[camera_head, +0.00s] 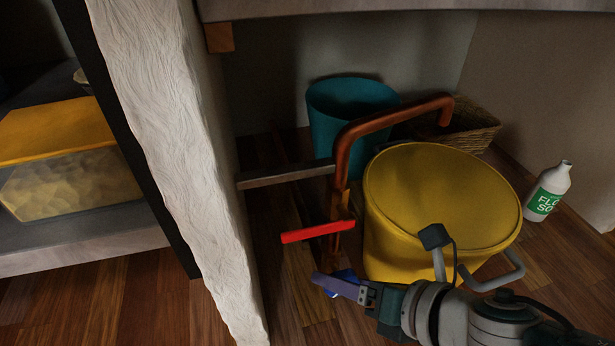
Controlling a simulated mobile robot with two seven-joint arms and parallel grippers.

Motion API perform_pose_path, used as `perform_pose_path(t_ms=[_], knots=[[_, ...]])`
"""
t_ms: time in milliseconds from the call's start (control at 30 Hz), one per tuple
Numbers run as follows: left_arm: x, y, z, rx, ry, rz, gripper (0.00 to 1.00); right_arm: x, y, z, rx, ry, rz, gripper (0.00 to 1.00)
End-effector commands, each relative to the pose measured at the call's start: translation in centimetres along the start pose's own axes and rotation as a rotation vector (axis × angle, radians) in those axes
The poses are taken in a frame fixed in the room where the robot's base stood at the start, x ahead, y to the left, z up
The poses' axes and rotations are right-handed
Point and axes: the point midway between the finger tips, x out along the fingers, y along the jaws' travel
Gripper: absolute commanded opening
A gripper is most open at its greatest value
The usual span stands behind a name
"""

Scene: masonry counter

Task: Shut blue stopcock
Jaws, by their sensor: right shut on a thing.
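A copper pipe (341,155) rises and bends over behind the yellow bin. A red lever (318,231) sticks out to the left from its upright part. The blue stopcock (346,274) is low down below the red lever, and only small blue parts of it show. My right gripper (330,283) reaches in from the lower right and is shut on the blue stopcock, its fingers covering most of it. The exact angle of the blue handle is hidden. My left gripper is not in view.
A yellow lidded bin (440,195) stands close beside the pipe and my right arm. A teal bucket (330,130), a wicker basket (475,127) and a white bottle (548,190) stand around it. A rough white wall (185,130) bounds the left.

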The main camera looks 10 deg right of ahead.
Motion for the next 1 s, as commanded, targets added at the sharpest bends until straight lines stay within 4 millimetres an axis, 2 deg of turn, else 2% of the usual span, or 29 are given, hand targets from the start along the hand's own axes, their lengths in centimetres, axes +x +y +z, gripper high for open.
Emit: perform_pose_path(t_ms=[400,433,667,867,1000], knots=[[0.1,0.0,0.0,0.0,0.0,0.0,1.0,0.0,-0.1,0.0,0.007,0.0,0.004,0.09],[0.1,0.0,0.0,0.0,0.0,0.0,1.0,0.0,-0.1,0.0,0.007,0.0,0.004,0.67],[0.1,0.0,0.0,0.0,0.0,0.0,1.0,0.0,0.0,0.0,0.006,0.0,0.004,0.91],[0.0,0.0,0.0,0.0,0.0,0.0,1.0,0.0,0.0,0.0,0.006,0.0,0.004,0.91],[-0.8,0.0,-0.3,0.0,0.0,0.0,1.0,-1.1,0.1,0.1,0.008,0.001,0.003,0.91]])
